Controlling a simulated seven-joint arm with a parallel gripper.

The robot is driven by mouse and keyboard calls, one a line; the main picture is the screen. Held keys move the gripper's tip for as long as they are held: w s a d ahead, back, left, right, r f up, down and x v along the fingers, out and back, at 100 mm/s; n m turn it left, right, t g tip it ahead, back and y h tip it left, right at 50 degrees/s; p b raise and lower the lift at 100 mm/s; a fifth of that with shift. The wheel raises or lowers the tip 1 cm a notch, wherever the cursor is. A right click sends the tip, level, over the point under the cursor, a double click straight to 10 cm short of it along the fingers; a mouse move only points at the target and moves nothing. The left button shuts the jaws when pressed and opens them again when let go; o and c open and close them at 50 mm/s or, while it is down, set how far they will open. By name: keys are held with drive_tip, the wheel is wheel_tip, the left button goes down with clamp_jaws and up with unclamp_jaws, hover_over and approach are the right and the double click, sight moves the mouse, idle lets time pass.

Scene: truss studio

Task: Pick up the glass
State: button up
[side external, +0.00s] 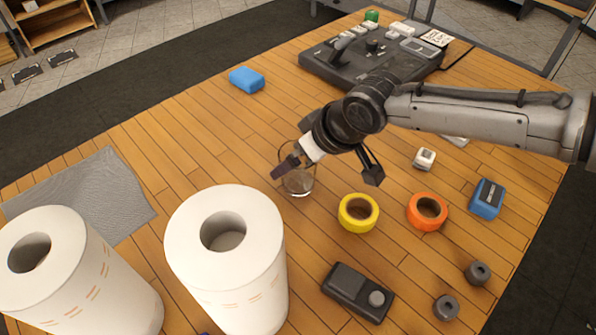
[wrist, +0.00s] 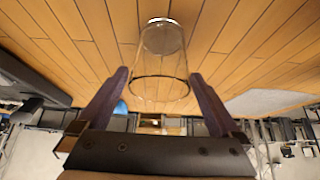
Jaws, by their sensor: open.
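The glass (side external: 299,182) is clear and stands upright on the wooden table, near the middle of the side external view. In the wrist view the glass (wrist: 160,62) shows ahead of my gripper, in line with the gap between the fingers. My gripper (side external: 320,175) is open at the glass in the side view, with one dark finger across its upper left and the other to its right. In the wrist view the two purple-grey fingers of my gripper (wrist: 160,76) are wide apart, with the glass's rim between their tips. I cannot tell whether either finger touches the glass.
Two paper rolls (side external: 262,262) stand at the front left. Yellow tape (side external: 345,222) and orange tape (side external: 413,222) lie right of the glass, with a dark device (side external: 345,283) in front. A control panel (side external: 325,63) sits at the back.

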drive_tip(key=shift+w+a+f, duration=0.15)
drive_tip(key=c, duration=1.3)
drive_tip(key=shift+c, duration=0.7)
